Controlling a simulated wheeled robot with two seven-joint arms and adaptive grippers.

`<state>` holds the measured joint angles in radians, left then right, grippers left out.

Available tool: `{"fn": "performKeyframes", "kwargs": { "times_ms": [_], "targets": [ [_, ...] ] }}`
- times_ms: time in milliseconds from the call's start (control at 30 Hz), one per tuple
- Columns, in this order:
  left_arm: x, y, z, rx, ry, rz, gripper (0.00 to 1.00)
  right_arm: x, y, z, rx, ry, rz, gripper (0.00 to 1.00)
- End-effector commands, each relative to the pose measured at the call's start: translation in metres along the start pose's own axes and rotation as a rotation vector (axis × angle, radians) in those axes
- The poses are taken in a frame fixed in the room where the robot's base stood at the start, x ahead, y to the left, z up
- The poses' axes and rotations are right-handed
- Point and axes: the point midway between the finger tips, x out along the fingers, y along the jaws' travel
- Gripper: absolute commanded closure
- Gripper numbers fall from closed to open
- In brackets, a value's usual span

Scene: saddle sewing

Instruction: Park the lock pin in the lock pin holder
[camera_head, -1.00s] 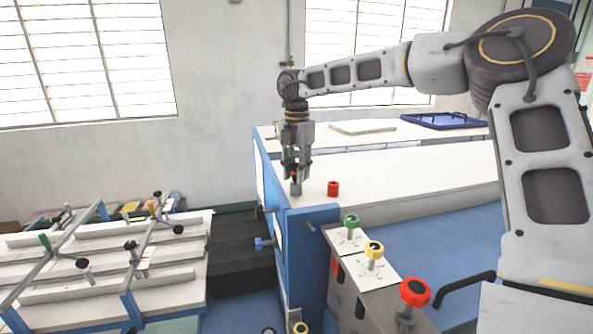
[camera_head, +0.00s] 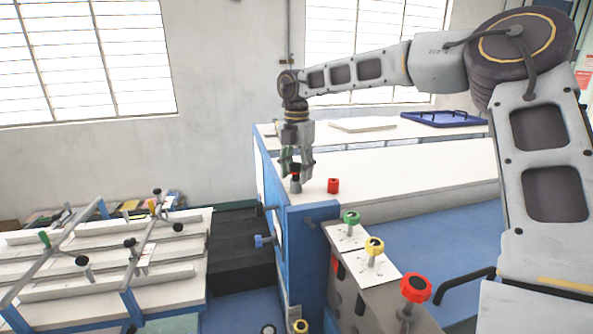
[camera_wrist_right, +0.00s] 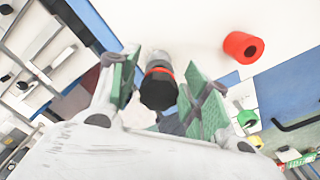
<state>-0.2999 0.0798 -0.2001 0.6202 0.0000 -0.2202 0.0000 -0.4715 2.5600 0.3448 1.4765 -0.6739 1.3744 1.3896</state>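The lock pin (camera_head: 295,184) appears to be the piece with a grey body, a red ring and a black knob. It stands upright at the near left corner of the white worktop. In the right wrist view its black knob (camera_wrist_right: 158,90) shows between the green-padded fingers, with gaps on both sides. My right gripper (camera_head: 297,166) is open around or just above the knob; exact height is hard to tell. A red cylinder (camera_head: 333,186) with a dark hole in its top (camera_wrist_right: 243,47) stands beside it on the right. I cannot tell which part is the holder. My left gripper is out of view.
Green (camera_head: 351,219), yellow (camera_head: 374,248) and red (camera_head: 415,289) knobs stand on metal blocks at the front. A blue frame (camera_head: 306,245) edges the worktop. A rack with bars and clamps (camera_head: 110,260) is at left. The worktop behind is largely clear.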

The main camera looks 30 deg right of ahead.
Motion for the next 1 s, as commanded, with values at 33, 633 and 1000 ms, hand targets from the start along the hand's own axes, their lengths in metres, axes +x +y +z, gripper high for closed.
{"fn": "performKeyframes", "kwargs": {
  "times_ms": [33,633,1000],
  "targets": [
    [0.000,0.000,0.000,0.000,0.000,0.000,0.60,0.000,0.000,0.000,0.000,0.000,0.000,0.46],
    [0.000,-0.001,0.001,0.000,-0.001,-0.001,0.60,-0.016,0.001,0.000,0.000,-0.001,0.002,0.46],
    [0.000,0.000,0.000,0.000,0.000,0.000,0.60,-0.067,0.001,0.000,0.000,-0.001,0.002,0.46]
  ]
}}
